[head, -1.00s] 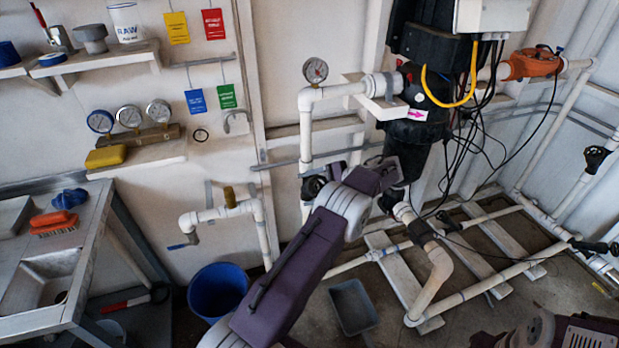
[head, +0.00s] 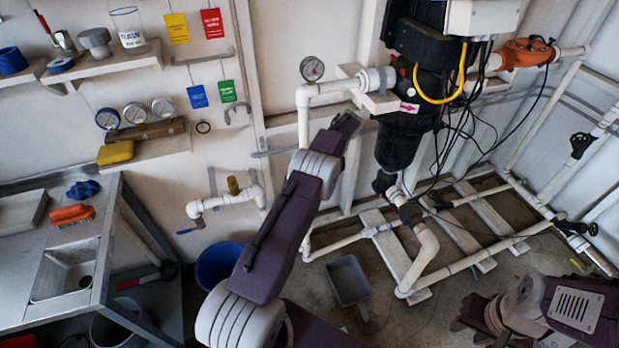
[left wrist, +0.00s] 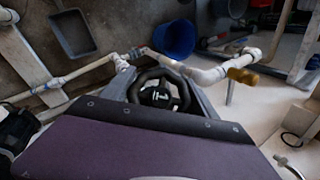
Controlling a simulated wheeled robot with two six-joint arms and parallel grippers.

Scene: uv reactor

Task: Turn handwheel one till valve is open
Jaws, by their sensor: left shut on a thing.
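Handwheel one, a black ring with a white "1" on its hub (left wrist: 160,96), shows in the left wrist view on the white pipe run. My left gripper (left wrist: 157,86) is shut on it, with one finger at each side of the rim. In the head view my left gripper (head: 346,124) is in front of the pipe below the pressure gauge (head: 312,68), and the arm hides the handwheel there. My right gripper (head: 472,315) is low at the right, away from the pipes; its finger gap is unclear. The valve's inside state does not show.
The black reactor body (head: 402,140) with hanging cables stands right of my left gripper. A sink bench (head: 60,235) is at left. Floor is free between tray and right arm.

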